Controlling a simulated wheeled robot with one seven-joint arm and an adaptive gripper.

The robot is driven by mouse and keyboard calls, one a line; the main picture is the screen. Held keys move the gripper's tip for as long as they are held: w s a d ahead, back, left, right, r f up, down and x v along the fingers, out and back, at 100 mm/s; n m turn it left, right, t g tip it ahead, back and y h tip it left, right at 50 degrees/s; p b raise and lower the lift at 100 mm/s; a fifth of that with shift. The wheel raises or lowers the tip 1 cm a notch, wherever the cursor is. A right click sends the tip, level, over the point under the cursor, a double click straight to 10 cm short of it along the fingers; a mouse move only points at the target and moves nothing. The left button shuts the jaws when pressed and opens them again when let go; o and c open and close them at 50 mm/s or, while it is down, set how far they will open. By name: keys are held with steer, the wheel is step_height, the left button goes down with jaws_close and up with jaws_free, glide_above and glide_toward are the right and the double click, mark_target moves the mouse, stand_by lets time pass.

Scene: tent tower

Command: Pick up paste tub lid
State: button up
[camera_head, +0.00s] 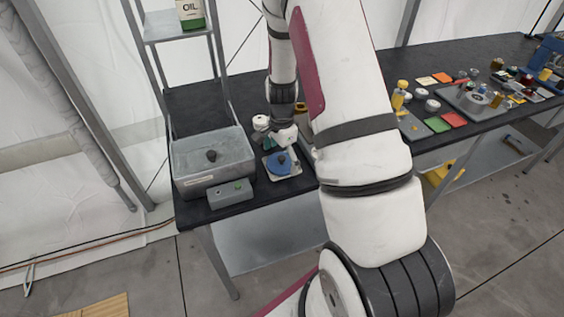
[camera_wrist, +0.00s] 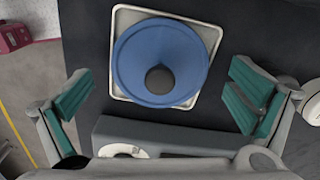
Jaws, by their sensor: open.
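The paste tub lid looks to be the round blue disc with a dark knob in its middle. In the wrist view the blue lid (camera_wrist: 181,51) sits on a pale square tray (camera_wrist: 122,22), between and beyond my fingers. In the head view the lid (camera_head: 280,163) is on the table's left part, on the tray (camera_head: 297,172). My gripper (camera_wrist: 166,103) is open, with its teal finger pads apart and nothing between them. In the head view my gripper (camera_head: 286,138) is just behind the lid, partly hidden by my arm. I cannot tell its height above the lid.
White round containers (camera_head: 260,123) are close behind my gripper. In the wrist view a dark grey bar-shaped thing (camera_wrist: 190,137) lies below the tray.

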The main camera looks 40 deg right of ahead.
mark_target(284, 158)
steer(key=c, duration=1.2)
steer(key=shift+r, duration=0.15)
steer(key=shift+c, duration=1)
steer(key=shift+r, duration=0.3)
steer(key=c, duration=0.8)
steer(key=r, duration=0.1)
steer(key=r+b, duration=0.1)
steer(key=shift+s+d+r, duration=0.15)
steer(key=shift+s+r, duration=0.15)
steer(key=shift+r, duration=0.05)
jaws_close()
steer(key=s+d, duration=0.3)
steer(key=s, duration=0.4)
steer(key=s+d+r+b, duration=0.1)
steer(key=s+d, duration=0.3)
steer(key=s, duration=0.2)
steer(key=shift+s+r, duration=0.2)
steer(key=shift+s, duration=0.2)
